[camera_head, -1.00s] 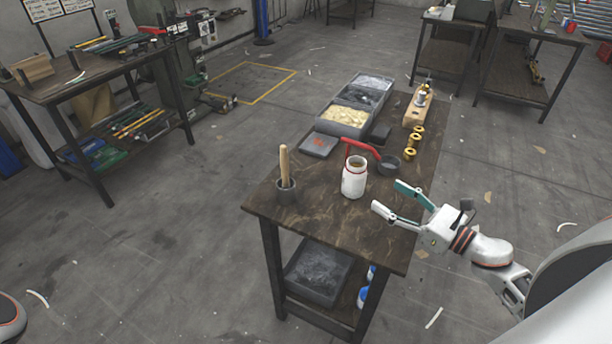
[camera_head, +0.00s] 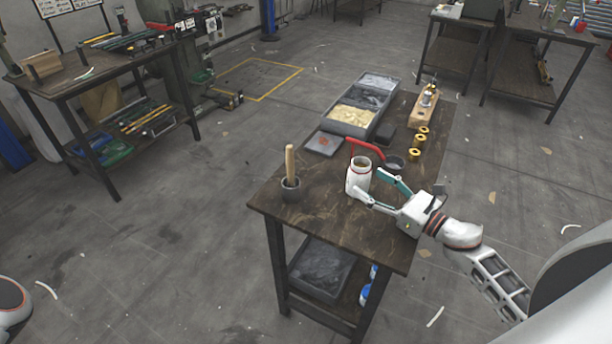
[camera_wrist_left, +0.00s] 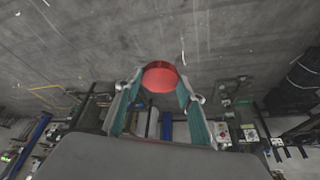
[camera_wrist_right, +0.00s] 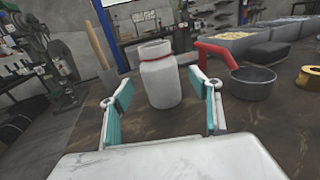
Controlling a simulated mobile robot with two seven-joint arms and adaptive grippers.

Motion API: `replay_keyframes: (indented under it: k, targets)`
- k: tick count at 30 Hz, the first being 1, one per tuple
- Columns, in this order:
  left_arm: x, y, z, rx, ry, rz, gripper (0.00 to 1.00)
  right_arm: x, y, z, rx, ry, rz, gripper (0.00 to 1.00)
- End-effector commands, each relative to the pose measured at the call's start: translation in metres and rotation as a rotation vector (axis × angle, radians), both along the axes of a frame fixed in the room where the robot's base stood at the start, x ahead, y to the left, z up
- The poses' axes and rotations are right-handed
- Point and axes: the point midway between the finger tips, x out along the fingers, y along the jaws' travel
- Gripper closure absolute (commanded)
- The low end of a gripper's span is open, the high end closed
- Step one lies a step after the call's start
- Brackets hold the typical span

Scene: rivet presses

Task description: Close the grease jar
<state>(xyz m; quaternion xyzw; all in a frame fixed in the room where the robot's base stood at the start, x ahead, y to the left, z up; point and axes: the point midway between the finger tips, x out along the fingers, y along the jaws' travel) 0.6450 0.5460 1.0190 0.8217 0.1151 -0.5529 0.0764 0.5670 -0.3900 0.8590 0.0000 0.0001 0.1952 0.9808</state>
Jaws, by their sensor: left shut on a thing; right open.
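The white grease jar (camera_head: 358,176) stands upright and uncovered on the dark wooden table (camera_head: 320,220). Brown grease shows in its mouth. My right gripper (camera_head: 377,190) is open, with its fingers reaching towards the jar from the right. In the right wrist view the jar (camera_wrist_right: 160,76) stands ahead between the two spread teal fingertips (camera_wrist_right: 165,100), with gaps on both sides. In the left wrist view my left gripper (camera_wrist_left: 158,92) is shut on a round red lid (camera_wrist_left: 160,76). The left gripper is outside the head view.
Brass parts (camera_head: 418,142), a wooden block (camera_head: 426,106) and a sectioned bin (camera_head: 361,105) lie farther back.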

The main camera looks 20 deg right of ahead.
Motion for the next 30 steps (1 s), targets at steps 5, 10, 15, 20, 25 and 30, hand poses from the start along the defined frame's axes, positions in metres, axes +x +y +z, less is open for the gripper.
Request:
replay_keyframes:
  k: [5,10,15,20,25,30]
  targets:
    - [0.0,0.0,0.009,0.0,-0.004,0.0,0.69,0.022,0.009,-0.002,0.003,-0.003,-0.001,0.37]
    - [0.0,0.0,0.015,-0.001,-0.006,0.0,0.69,0.041,0.016,-0.004,0.0,-0.003,0.0,0.37]
    - [0.0,0.0,0.015,-0.001,-0.006,0.0,0.69,0.046,0.019,-0.006,0.0,0.0,0.0,0.37]
    - [0.0,0.0,0.015,-0.001,-0.006,0.0,0.69,0.045,0.019,-0.006,0.0,0.0,0.0,0.37]
    - [0.0,0.0,0.015,-0.001,-0.006,0.0,0.69,0.045,0.019,-0.006,0.0,0.0,0.0,0.5]
    - [0.0,0.0,0.015,-0.001,-0.006,0.0,0.69,0.045,0.019,-0.006,0.0,0.0,0.0,0.88]
